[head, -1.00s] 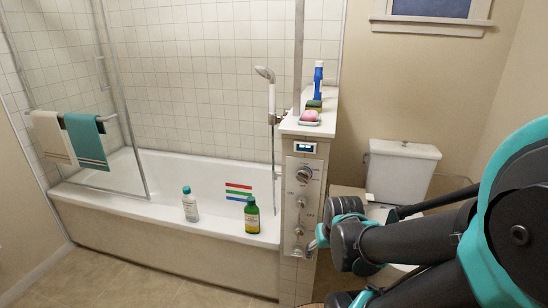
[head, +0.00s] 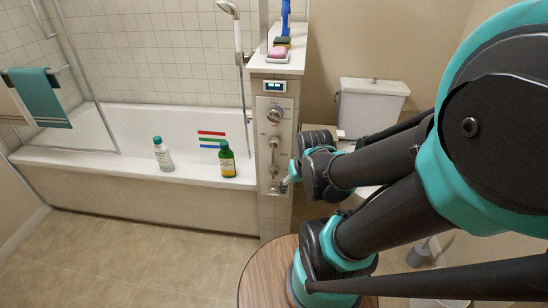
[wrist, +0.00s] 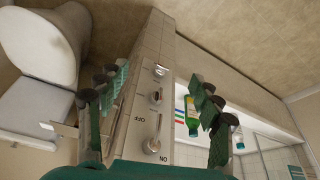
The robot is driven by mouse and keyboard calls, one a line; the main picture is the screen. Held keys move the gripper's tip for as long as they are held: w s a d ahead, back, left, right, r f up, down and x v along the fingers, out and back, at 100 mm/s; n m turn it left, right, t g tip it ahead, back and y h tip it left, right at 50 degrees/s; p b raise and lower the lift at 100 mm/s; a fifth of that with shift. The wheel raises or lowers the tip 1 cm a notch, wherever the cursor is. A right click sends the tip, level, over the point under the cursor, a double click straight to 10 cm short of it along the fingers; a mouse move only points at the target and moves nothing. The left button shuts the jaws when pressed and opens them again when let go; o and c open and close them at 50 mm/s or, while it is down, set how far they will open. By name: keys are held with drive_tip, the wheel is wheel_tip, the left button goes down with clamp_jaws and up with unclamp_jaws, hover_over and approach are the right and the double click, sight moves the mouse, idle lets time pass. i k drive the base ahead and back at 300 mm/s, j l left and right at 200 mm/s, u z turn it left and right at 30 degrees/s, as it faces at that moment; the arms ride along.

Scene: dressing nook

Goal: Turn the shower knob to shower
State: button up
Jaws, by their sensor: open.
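A metal control panel (head: 283,150) is on the end face of the tiled half-wall. A large round knob (head: 275,114) is near its top, with smaller controls below; their labels are too small to read. My gripper (head: 288,183) is in front of the panel's lower right part, its fingers mostly hidden by my wrist. In the wrist view, upside down, the open, empty fingers stand either side of the panel. Between them show a lever (wrist: 153,128) beside OFF and ON labels, and two round controls (wrist: 155,97) further along. I see no contact.
A small lit display (head: 275,86) is above the panel, with a soap dish (head: 278,57) on the ledge. The bathtub (head: 100,165) is left, with a white bottle (head: 163,155) and green bottle (head: 227,160) on its rim. The toilet (head: 370,105) is right. A round wooden top (head: 262,272) is below my arm.

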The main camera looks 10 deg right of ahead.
sight(273, 170)
drive_tip(key=k+l, duration=0.1)
drive_tip(key=l, duration=0.25)
drive_tip(key=k+l, duration=0.15)
drive_tip(key=l, duration=0.2)
drive_tip(key=k+l, duration=0.1)
drive_tip(key=l, duration=0.25)
drive_tip(key=k+l, duration=0.15)
drive_tip(key=l, duration=0.2)
drive_tip(key=u, duration=0.05)
